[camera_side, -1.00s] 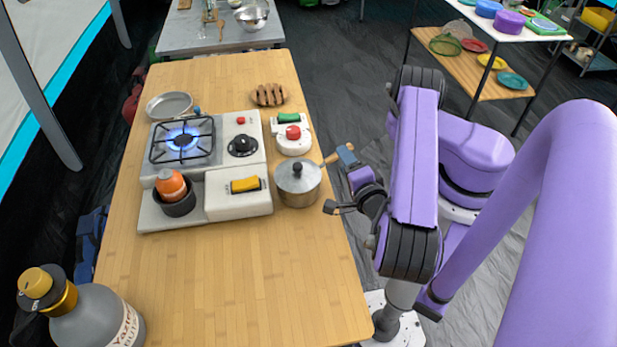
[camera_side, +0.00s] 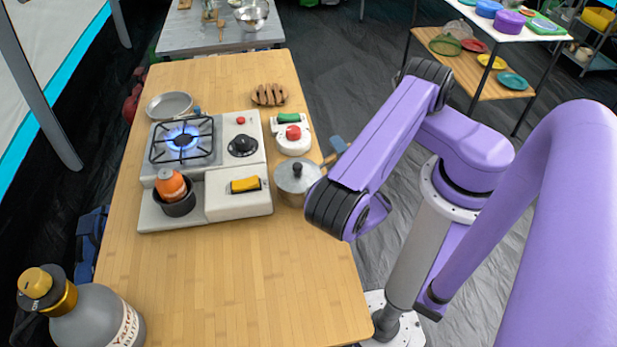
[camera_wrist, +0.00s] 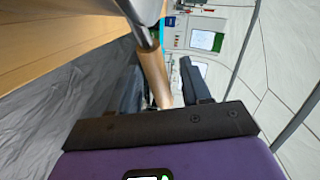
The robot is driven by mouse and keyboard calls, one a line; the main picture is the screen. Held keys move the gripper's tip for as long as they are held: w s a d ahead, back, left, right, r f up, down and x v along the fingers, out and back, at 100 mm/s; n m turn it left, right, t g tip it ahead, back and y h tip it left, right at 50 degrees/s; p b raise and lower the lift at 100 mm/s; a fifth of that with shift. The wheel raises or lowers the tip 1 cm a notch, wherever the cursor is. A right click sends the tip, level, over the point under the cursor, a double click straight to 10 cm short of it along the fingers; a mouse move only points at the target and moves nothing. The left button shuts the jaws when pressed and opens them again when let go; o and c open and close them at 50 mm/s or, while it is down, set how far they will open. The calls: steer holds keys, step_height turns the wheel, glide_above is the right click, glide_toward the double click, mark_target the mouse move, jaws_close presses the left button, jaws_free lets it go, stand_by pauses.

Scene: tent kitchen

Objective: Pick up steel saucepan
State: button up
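The steel saucepan (camera_side: 297,184), with a lid and a dark knob, stands upright on the wooden table beside the stove's right edge. Its wooden handle points right, towards my arm. In the wrist view the wooden handle of the saucepan (camera_wrist: 154,76) runs between the two dark fingers of my gripper (camera_wrist: 161,68). The fingers are apart, with a visible gap to the handle on the right side. In the side view my gripper is mostly hidden behind my arm; only a blue-grey finger shows by the handle.
The stove (camera_side: 222,192) with a lit burner stands left of the saucepan, holding a small dark pot (camera_side: 178,207) with an orange item. A white item with a red knob (camera_side: 294,140) is just behind the saucepan. The table's front part (camera_side: 235,285) is clear.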

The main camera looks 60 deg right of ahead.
jaws_close()
steer(key=shift+r, duration=0.15)
